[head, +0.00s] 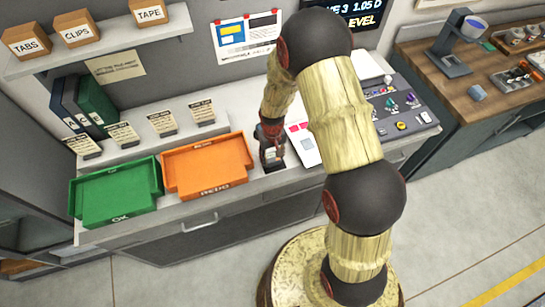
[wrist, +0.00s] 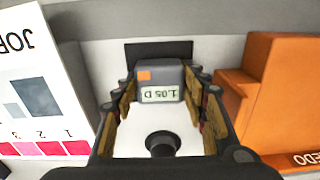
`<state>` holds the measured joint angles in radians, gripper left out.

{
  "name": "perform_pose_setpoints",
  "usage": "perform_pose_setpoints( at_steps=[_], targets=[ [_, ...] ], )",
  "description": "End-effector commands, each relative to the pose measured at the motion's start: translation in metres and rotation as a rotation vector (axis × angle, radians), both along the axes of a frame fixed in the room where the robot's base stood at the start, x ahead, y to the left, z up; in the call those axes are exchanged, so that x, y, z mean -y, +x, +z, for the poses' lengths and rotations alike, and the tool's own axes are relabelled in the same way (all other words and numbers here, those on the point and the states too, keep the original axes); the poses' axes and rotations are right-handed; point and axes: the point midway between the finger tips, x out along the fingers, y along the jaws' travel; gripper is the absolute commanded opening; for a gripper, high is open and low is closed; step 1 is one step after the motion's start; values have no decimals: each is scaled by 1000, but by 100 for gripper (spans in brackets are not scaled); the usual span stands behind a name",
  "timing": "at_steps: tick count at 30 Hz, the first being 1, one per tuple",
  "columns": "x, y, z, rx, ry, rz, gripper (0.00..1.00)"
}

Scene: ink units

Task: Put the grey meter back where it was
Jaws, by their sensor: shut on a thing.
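The grey meter (wrist: 160,75) shows in the wrist view between my gripper's fingers, with an orange square and a "1.05 D" display facing the camera. My gripper (head: 271,152) is shut on it, with a finger at each side. In the head view the gripper is low over the counter, between the orange tray and the white job sheet. The meter is mostly hidden there by the gripper. I cannot tell whether its underside touches the counter.
The orange REDO tray (head: 208,190) is close on the left, with the green OK tray (head: 115,215) beyond it. The white job sheet (head: 303,143) lies close on the right. A panel with coloured knobs (head: 400,105) sits farther right. Small label cards (head: 160,124) stand behind the trays.

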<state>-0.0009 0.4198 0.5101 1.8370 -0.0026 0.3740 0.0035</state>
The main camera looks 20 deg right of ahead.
Motion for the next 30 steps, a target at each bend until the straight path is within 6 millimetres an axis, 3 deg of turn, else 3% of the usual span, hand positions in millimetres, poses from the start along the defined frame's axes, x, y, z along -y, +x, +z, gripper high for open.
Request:
perform_pose_setpoints(
  at_steps=[2,3,12,23,30],
  targets=[
    [0,0,-3,0,0,0,16],
    [0,0,-3,0,0,0,45],
    [0,0,-2,-1,0,0,62],
    [0,0,1,-1,0,0,62],
    [0,1,38,5,0,0,62]
  ],
)
